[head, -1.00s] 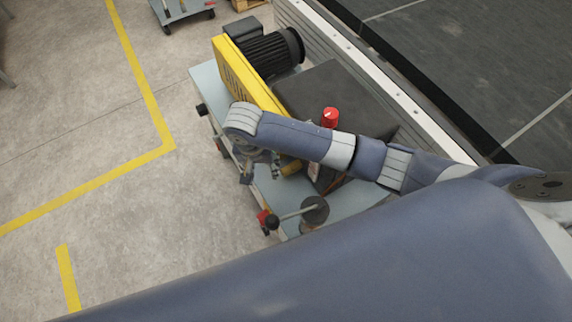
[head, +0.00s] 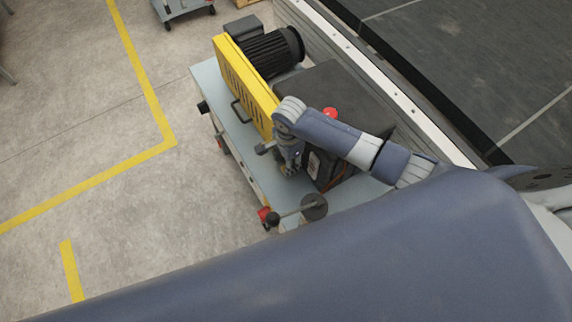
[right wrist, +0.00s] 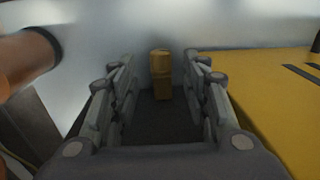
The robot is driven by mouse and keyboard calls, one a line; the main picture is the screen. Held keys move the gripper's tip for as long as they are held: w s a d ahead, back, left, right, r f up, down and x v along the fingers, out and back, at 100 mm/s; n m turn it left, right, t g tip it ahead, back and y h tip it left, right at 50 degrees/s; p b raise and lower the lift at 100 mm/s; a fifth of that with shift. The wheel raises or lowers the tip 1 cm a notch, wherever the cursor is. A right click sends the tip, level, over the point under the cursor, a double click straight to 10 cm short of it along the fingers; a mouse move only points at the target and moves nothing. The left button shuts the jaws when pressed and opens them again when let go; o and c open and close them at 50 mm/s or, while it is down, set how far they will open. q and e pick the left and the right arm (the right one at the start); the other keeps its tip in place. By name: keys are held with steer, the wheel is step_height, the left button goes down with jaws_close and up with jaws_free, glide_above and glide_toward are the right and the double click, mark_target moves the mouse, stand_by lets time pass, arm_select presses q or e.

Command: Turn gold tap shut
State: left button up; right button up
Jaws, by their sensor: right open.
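The gold tap (right wrist: 161,74) shows in the right wrist view as a small upright gold piece, straight ahead between the two fingers. My right gripper (head: 289,168) points down beside the dark housing of the machine in the head view. Its fingers are open, one on each side of the tap, and I see a gap on both sides. How far the tap reaches in between the fingers is hard to tell. In the head view my right arm and gripper hide the tap. My left gripper is not in view.
A yellow guard (head: 245,88) stands close beside the gripper, and it also shows at the right in the wrist view (right wrist: 262,95). A black motor (head: 270,52), a red button (head: 330,113) and a crank handle (head: 297,211) are near.

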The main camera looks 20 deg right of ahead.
steer(key=shift+w+f, duration=0.15)
steer(key=shift+f, duration=2.05)
jaws_close()
